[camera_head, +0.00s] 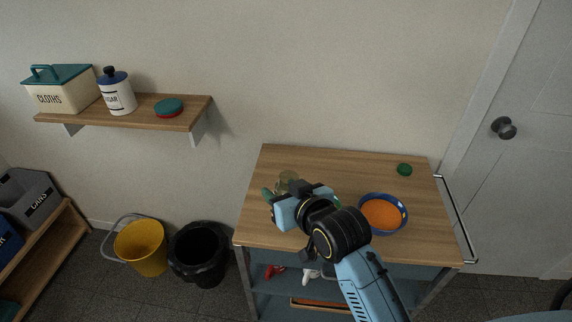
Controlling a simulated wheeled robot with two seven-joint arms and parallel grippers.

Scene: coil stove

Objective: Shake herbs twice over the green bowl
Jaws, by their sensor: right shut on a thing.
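My right gripper (275,192) is over the left part of the wooden cart top, shut on a small clear jar with greenish contents (288,181), which I take to be the herbs. The gripper and wrist hide much of the jar, and I cannot tell whether it touches the cart top. A green edge (338,202) shows just right of the wrist; it may be the green bowl, mostly hidden behind my arm. A blue bowl with orange contents (384,214) stands on the right of the cart top. My left gripper is not in view.
The cart top (330,162) has free room along its back. A small green round lid (404,170) lies at the back right. A wall shelf (190,112) holds a cloths box, a sugar jar and a round tin. A yellow bucket (140,248) and black bin (198,255) stand left.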

